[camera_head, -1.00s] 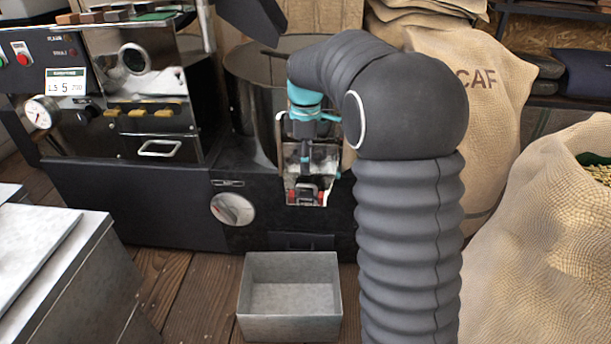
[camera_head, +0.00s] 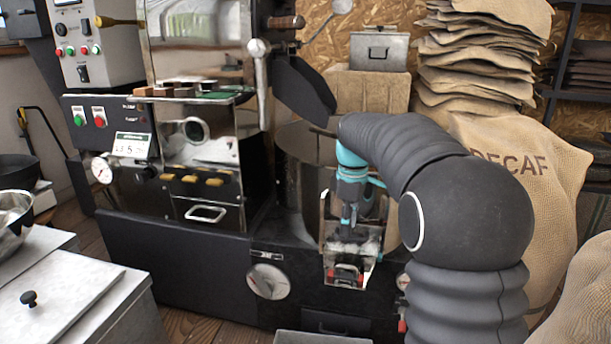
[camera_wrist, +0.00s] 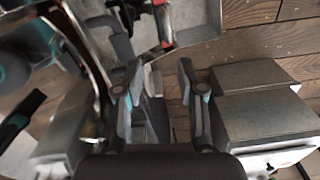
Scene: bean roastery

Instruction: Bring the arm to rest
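My gripper (camera_head: 352,212) hangs from my dark, bellows-covered arm, with teal parts at the wrist. It points down in front of the roaster's drum, close to or over a small clear-sided chute (camera_head: 347,282) with red parts. Whether it touches the chute cannot be told. In the wrist view the two fingers of my gripper (camera_wrist: 154,72) stand apart, and no held object shows clearly between them.
The black and metal roaster (camera_head: 175,255) stands close by. A grey metal bin (camera_head: 305,338) lies on the floor below. A metal cabinet with a lid (camera_head: 60,305) is at lower left. Stacked sacks (camera_head: 480,60) and a DECAF sack (camera_head: 540,190) stand at right.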

